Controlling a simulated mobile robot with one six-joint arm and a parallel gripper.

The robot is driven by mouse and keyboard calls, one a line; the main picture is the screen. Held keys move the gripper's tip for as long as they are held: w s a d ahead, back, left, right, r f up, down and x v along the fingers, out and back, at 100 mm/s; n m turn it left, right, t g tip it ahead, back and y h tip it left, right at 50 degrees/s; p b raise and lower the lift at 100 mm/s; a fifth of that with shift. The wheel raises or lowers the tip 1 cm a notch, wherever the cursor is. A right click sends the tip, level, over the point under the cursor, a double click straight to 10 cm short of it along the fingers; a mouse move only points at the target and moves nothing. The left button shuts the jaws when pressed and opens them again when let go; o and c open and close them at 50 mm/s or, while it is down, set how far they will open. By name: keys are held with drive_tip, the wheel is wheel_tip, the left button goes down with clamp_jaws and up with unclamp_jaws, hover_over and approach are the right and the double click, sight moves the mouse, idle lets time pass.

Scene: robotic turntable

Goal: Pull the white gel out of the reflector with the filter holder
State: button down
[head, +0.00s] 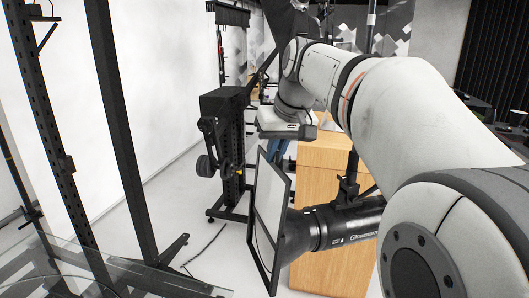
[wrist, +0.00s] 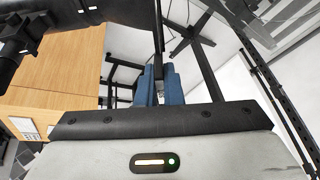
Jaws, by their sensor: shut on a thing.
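The filter holder is a thin black square frame (head: 279,262) around the white gel (head: 268,205), standing upright and tilted in the head view. It is directly in front of the black reflector (head: 297,232) of a studio light; I cannot tell whether it still sits in the reflector's slot. My gripper (head: 277,149) points down at the holder's upper edge. In the wrist view, the blue fingers of my gripper (wrist: 159,85) are shut on the thin dark edge of the holder (wrist: 157,40). The gel is not clearly seen there.
The black light body (head: 350,222) is on the right, in front of a wooden cabinet (head: 325,172). A black wheeled stand (head: 228,140) is behind the holder on the left. Black upright posts (head: 120,130) and a glass sheet (head: 95,268) are farther left.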

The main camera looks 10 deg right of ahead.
drive_tip(key=shift+d+r+p, duration=0.1)
drive_tip(key=shift+r+p, duration=0.85)
drive_tip(key=shift+r, duration=0.35)
drive_tip(key=shift+d+r, duration=0.15)
drive_tip(key=shift+r, duration=1.25)
drive_tip(key=shift+d+r, duration=0.15)
drive_tip(key=shift+r, duration=1.25)
